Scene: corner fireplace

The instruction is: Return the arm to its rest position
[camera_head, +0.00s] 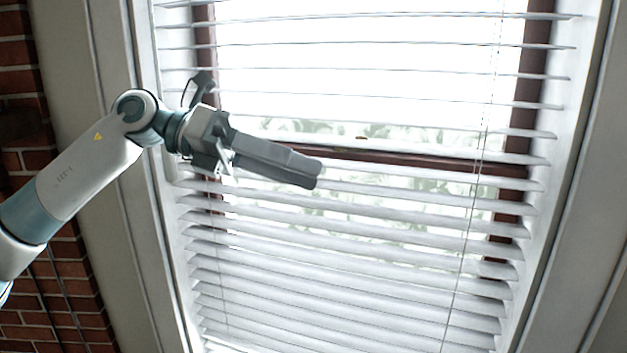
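My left arm comes in from the left edge and reaches up and to the right. My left gripper (312,174) is at its end, in front of the window blinds, pointing right and slightly down. Its grey fingers are seen from the side and overlap, so I cannot tell whether they are open or shut. No held object shows at the fingertips. My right gripper is not in view.
White slatted blinds (370,223) hang in a window with a dark brown frame (534,62) and fill the middle. A red brick wall (62,265) stands at the left. A pale wall (600,210) borders the window at the right.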

